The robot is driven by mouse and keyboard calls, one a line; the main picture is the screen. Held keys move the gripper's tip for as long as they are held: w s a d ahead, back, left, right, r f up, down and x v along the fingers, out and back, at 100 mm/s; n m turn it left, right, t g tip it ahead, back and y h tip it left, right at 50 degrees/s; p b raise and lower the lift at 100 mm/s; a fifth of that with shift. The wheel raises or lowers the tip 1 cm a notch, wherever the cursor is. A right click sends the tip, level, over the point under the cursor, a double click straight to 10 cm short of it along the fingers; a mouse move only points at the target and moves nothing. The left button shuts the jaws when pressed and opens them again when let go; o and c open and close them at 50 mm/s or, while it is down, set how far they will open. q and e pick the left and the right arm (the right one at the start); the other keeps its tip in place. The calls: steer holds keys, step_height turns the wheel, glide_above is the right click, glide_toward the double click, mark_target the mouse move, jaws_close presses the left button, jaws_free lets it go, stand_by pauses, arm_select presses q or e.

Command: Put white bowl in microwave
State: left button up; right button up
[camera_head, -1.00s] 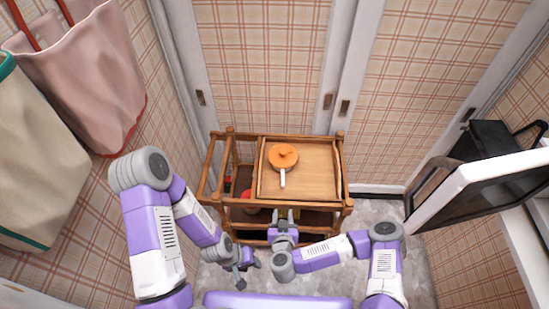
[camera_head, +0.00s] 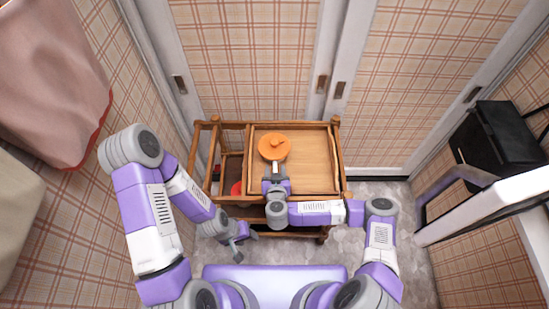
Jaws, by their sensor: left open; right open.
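No white bowl can be made out. An orange round pan or lid (camera_head: 275,147) with a knob sits on the tray of the wooden cart (camera_head: 312,165); its pale handle points toward me. My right gripper (camera_head: 277,170) is open at the handle, mostly hiding it; I cannot tell whether it touches. My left gripper (camera_head: 238,248) is open and empty, low beside the cart's front left. What looks like the microwave, with a white frame (camera_head: 470,212), is at the right edge, partly cut off.
A black boxy object (camera_head: 490,140) is at the upper right. Red items (camera_head: 237,188) show on the cart's lower shelf. Sliding doors stand behind the cart. Grey floor (camera_head: 350,250) is open in front of the cart.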

jaws_close()
steer(key=shift+r, duration=0.2)
stand_by(0.5)
